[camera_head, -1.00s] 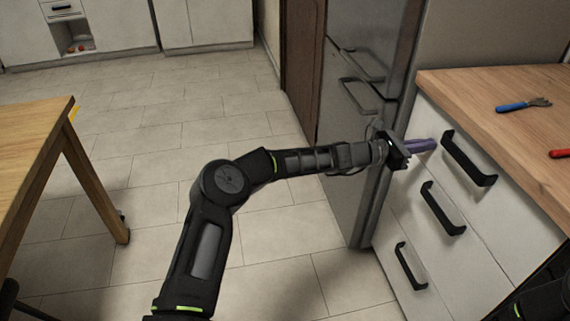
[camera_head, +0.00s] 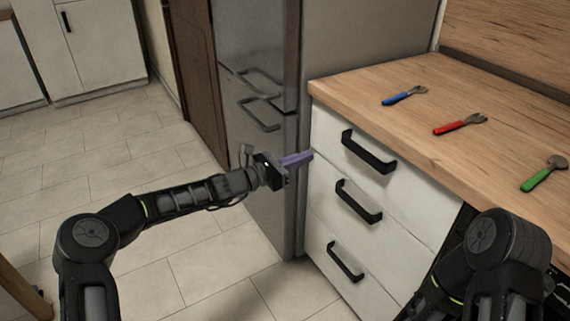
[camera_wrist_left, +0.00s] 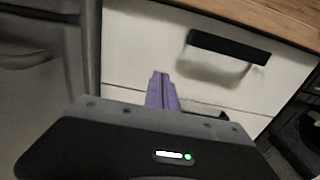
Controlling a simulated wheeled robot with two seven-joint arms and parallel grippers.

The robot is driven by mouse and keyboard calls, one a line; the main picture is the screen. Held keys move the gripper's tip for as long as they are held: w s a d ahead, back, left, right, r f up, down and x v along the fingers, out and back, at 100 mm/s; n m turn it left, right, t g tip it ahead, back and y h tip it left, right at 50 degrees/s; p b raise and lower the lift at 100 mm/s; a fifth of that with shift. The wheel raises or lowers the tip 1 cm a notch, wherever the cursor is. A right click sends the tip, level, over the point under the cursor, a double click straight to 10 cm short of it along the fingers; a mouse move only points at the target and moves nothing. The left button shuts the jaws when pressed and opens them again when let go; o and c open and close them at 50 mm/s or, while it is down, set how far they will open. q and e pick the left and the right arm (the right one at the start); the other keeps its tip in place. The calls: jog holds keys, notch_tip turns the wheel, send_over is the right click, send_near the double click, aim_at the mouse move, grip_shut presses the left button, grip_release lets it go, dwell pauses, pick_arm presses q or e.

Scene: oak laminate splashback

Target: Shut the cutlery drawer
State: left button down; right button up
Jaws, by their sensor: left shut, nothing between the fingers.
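A white drawer unit stands under the wooden counter, with a top drawer (camera_head: 408,202), a middle drawer and a bottom drawer. The top drawer's black handle (camera_head: 368,153) also shows in the left wrist view (camera_wrist_left: 228,47). All three fronts look about flush; I see no open gap, and no label tells which holds cutlery. My left gripper (camera_head: 310,154) is shut and empty. Its purple fingers point at the left edge of the fronts, near the seam under the top drawer. The left wrist view shows the fingers (camera_wrist_left: 162,78) left of and below the handle; I cannot tell whether they touch.
A blue-handled utensil (camera_head: 404,95), a red fork (camera_head: 461,123) and a green spoon (camera_head: 544,174) lie on the counter (camera_head: 480,90). A grey fridge (camera_head: 270,175) stands left of the drawers. Tiled floor (camera_head: 130,165) is free at the left. My right arm fills the lower right corner.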

pick_arm(q)
jog(key=v, duration=0.5)
dwell(0.3)
